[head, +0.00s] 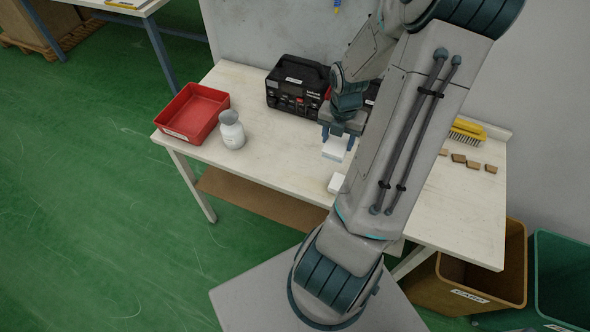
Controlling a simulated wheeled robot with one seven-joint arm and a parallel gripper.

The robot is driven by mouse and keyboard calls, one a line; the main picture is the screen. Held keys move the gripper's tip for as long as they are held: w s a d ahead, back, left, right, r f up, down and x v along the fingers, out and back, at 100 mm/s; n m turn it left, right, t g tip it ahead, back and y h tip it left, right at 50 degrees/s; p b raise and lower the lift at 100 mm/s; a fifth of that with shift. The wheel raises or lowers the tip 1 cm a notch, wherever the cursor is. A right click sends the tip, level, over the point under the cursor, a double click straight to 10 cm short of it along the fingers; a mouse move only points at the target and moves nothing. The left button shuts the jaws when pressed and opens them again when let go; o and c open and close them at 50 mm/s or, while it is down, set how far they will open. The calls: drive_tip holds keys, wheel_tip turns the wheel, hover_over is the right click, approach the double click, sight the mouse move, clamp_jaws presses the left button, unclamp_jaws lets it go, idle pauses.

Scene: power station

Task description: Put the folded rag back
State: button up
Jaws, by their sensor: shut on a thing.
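My gripper (338,138) is over the middle of the white table (265,165), pointing down. It is shut on a small white flat-sided thing (334,151), which looks like the folded rag. The held rag seems to be a little above the tabletop, but the exact gap is hard to judge. A second white block-like thing (336,184) lies on the table nearer the front edge, partly hidden by my arm.
A red tray (193,112) and a grey-white jar (231,129) stand on the left. A black device (297,85) stands at the back. A yellow brush (467,132) and several brown pieces (473,164) lie right. Brown (480,280) and green (560,275) bins stand beyond the right end.

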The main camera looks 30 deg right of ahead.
drive_tip(key=b, duration=0.2)
hover_over(295, 171)
wheel_tip(295, 171, down, 7)
drive_tip(key=shift+r, duration=0.1)
drive_tip(key=shift+f+b, duration=0.5)
drive_tip(key=shift+f, duration=1.55)
drive_tip(key=shift+f, duration=0.2)
drive_tip(key=o, duration=0.9)
drive_tip(key=shift+o, duration=0.2)
drive_tip(key=shift+r, duration=0.1)
